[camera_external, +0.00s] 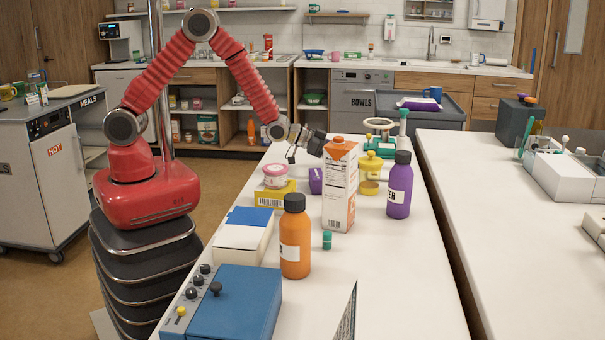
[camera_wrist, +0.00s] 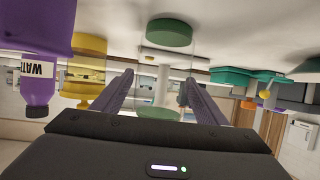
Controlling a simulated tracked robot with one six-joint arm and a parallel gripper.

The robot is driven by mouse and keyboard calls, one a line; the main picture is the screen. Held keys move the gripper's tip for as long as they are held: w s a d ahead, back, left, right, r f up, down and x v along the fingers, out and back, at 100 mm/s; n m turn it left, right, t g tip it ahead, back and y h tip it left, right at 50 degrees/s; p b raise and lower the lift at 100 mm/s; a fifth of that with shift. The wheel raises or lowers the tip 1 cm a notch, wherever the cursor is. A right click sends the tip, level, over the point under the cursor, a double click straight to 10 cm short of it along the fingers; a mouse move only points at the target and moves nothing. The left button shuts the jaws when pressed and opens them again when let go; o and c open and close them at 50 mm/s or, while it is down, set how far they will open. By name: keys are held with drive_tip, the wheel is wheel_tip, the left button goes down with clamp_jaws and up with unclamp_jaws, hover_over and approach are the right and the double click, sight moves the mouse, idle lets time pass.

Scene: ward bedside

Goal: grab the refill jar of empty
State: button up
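A clear, empty-looking jar shows in the wrist view, with a green disc (camera_wrist: 168,33) at its upper end and another green disc (camera_wrist: 158,113) at its lower end. My gripper (camera_wrist: 160,77) is open, with one finger on each side of the jar in that view. I cannot tell whether the jar is between the fingers or just beyond them. In the external view my gripper (camera_external: 312,145) is low over the table, left of the orange-and-white carton (camera_external: 340,190). I cannot make out the jar there; the carton may hide it.
A purple bottle (camera_external: 399,188) and a yellow jar (camera_external: 370,166) stand right of the carton. A purple cup (camera_external: 316,181), pink-lidded tub (camera_external: 276,170), orange bottle (camera_external: 295,240) and blue box (camera_external: 237,305) stand nearby. The right table (camera_external: 500,240) is clear in front.

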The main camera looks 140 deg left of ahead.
drive_tip(key=c, duration=1)
drive_tip(key=shift+r, duration=0.15)
drive_tip(key=shift+c, duration=0.2)
wheel_tip(320, 180, up, 18)
idle(0.5)
